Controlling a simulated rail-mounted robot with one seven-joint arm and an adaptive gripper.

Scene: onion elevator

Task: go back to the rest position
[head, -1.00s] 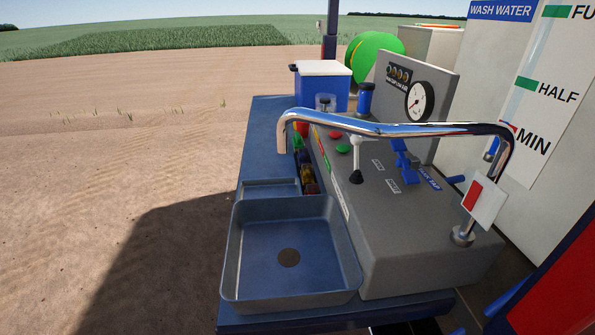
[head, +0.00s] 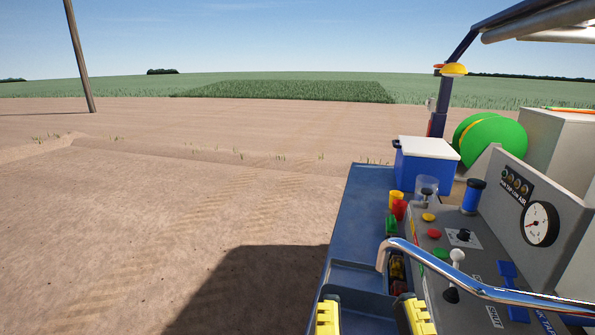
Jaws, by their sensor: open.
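My gripper (head: 371,317) shows at the bottom edge of the head view as two yellow fingertips. They are spread apart with nothing seen between them. The fingertips are in front of the near end of the blue bench (head: 355,220), close to the basin area. The rest of my gripper and arm is out of the picture.
A chrome tap pipe (head: 470,284) arches just right of the fingertips. A grey control panel carries buttons, levers and a gauge (head: 539,223). A blue cool box (head: 426,161) and green reel (head: 490,136) stand behind. Open soil (head: 150,220) lies left.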

